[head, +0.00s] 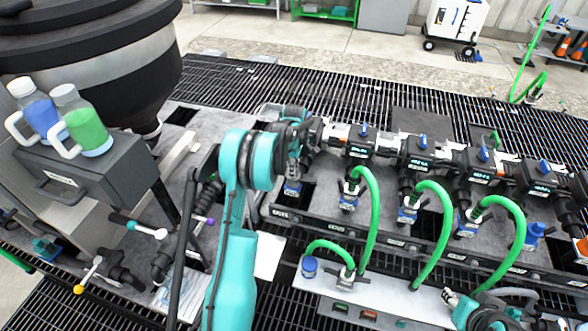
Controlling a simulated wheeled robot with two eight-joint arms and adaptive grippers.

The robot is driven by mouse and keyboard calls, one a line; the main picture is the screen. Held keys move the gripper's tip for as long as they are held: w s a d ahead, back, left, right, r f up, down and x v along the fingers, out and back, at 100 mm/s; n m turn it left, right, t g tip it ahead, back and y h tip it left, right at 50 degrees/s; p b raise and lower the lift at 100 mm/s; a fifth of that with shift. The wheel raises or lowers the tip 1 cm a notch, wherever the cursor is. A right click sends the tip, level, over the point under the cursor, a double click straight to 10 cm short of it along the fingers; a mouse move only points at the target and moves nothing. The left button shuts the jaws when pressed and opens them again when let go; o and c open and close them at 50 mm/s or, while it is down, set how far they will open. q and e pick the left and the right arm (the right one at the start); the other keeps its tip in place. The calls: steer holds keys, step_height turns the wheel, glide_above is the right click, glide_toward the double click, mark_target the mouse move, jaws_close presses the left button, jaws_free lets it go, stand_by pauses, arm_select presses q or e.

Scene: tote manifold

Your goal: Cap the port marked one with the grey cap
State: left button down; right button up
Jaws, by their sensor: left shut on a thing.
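My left gripper (293,166) is at the left end of the pipe manifold, pointing down. It is shut on a small grey thing that looks like the grey cap, mostly hidden by the fingers. Directly below is a port with a blue block (292,187); I cannot tell whether the held thing touches it. No port number is readable. My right gripper (450,297) is low at the right, over the front tray; its jaw opening is too small to tell.
Green hoses (433,235) arch from the manifold ports to the front tray (385,300). A blue-topped fitting (310,265) stands at the tray's left end. Another blue fitting (533,235) is at the right. Blue and green jugs (85,130) stand on a grey box at the left.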

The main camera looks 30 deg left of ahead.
arm_select(q)
steer(key=c, duration=1.3)
jaws_free()
steer(key=shift+c, duration=0.2)
step_height(320, 180, up, 12)
